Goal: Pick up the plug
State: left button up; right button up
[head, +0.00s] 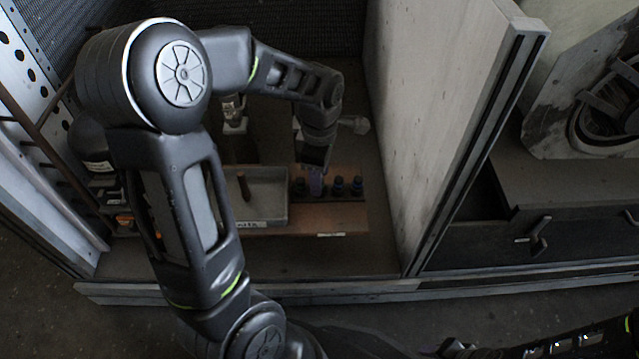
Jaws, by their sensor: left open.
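A bluish-purple plug (316,187) stands in a row of small dark plugs on a wooden board inside the bay. My left gripper (315,168) comes down from above and is right over this plug, with its jaws open. The fingertips are small and dark here, and I cannot tell whether they touch the plug or reach around it. Other dark plugs (338,186) stand just to the right of it, and one stands to its left.
A grey tray (268,183) with a brown rod (244,186) lies left of the plugs. A pale partition wall (430,110) closes the bay on the right. A clear knob-like thing (356,124) is behind the gripper. A perforated rack stands at far left.

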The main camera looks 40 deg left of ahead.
pick_arm(q)
jog(key=shift+c, duration=0.5)
grip_shut()
